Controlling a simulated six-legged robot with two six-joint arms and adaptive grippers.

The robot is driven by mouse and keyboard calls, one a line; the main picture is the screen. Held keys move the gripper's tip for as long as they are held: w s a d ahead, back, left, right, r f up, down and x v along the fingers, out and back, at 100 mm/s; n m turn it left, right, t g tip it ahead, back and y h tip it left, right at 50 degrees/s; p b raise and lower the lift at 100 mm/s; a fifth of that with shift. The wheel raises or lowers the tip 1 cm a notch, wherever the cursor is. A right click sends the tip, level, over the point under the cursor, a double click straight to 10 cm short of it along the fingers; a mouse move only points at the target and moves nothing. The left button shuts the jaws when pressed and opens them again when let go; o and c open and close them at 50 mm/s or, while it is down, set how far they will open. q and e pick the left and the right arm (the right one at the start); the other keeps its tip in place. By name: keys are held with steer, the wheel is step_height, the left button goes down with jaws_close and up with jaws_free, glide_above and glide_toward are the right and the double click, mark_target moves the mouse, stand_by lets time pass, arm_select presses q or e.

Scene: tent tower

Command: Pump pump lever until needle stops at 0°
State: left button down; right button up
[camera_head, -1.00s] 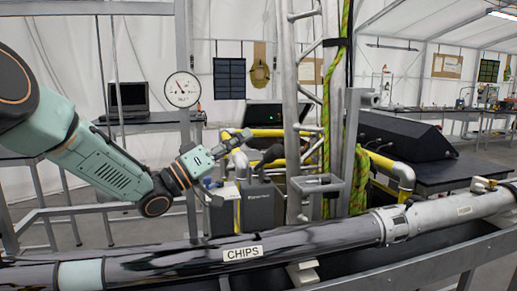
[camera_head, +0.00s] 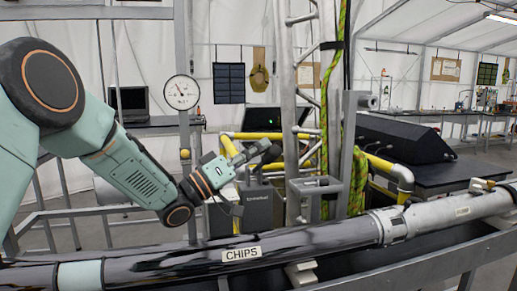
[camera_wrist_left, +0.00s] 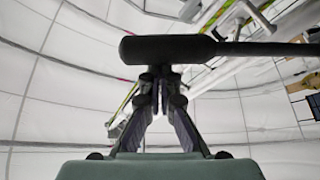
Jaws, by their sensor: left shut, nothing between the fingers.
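The round white gauge (camera_head: 182,92) stands on a post left of centre in the head view. Its thin needle leans up and to the left; the scale is too small to read. The black pump lever (camera_head: 273,153) is near the middle, by the grey pump box (camera_head: 257,207). My left gripper (camera_head: 260,148) is shut and empty, with its tips at the lever. In the left wrist view the lever's black bar (camera_wrist_left: 215,48) crosses just beyond the closed fingertips (camera_wrist_left: 160,75). I cannot tell whether they touch. My right gripper is not in view.
A large pipe marked CHIPS (camera_head: 310,238) runs across the front, below my left arm. Yellow pipes (camera_head: 240,134) and a metal lattice mast (camera_head: 290,105) stand close around the lever. A grey bracket (camera_head: 315,186) is to the right of the pump box.

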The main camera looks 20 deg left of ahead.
arm_select(q)
step_height(320, 180, down, 7)
steer(key=s+d+m+g+h+b, duration=0.1)
steer(key=s+m+h+b, duration=0.1)
steer(key=m+b, duration=0.2)
steer(key=shift+s+d+m+g+b, duration=0.2)
steer(key=shift+d+m+g+b, duration=0.15)
steer(key=shift+b, duration=0.3)
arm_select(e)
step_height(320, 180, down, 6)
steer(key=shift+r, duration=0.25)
arm_select(q)
steer(key=shift+r, duration=0.15)
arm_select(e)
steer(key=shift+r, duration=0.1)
